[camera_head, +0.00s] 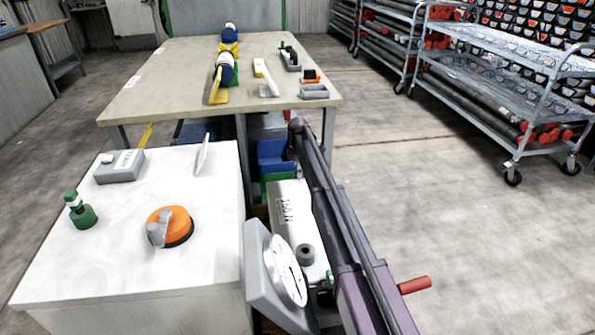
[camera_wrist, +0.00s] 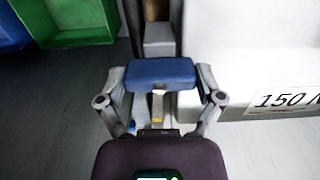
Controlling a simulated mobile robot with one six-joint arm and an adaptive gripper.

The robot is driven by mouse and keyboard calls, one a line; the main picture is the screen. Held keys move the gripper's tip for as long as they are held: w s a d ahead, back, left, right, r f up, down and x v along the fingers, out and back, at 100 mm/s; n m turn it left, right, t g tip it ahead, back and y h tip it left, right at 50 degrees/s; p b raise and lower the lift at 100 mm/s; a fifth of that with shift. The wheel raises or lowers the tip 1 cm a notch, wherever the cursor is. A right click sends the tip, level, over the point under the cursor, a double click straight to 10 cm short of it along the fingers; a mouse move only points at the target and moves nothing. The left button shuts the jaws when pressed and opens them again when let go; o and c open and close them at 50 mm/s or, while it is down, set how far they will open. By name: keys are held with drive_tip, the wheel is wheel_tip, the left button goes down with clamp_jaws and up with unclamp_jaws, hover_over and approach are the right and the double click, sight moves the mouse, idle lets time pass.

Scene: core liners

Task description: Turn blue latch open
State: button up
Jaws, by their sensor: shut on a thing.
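The blue latch (camera_wrist: 160,72) is a short blue bar in the wrist view, lying crosswise in front of my gripper. My gripper (camera_wrist: 160,80) has one grey finger at each end of the bar and is shut on it. Beyond it a grey upright part stands beside a white body with a label reading "150". The inner faces of the fingers are hidden. In the head view I cannot clearly make out the latch or my gripper; a long dark purple and grey structure covers that area beside the white machine (camera_head: 283,205).
A round gauge (camera_head: 287,270) stands at the white machine's front. The white bench (camera_head: 110,255) at left bears an orange knob (camera_head: 168,227).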

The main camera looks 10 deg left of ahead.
drive_tip(key=shift+d+m, duration=0.1)
drive_tip(key=shift+m, duration=0.3)
drive_tip(key=m, duration=0.3)
drive_tip(key=shift+m, duration=0.3)
drive_tip(key=m, duration=0.4)
drive_tip(key=shift+d, duration=0.1)
drive_tip(key=m, duration=0.5)
drive_tip(key=shift+s+m, duration=0.1)
drive_tip(key=shift+m, duration=2.2)
drive_tip(key=o, duration=0.9)
drive_tip(key=shift+c, duration=0.2)
drive_tip(key=shift+r, duration=0.1)
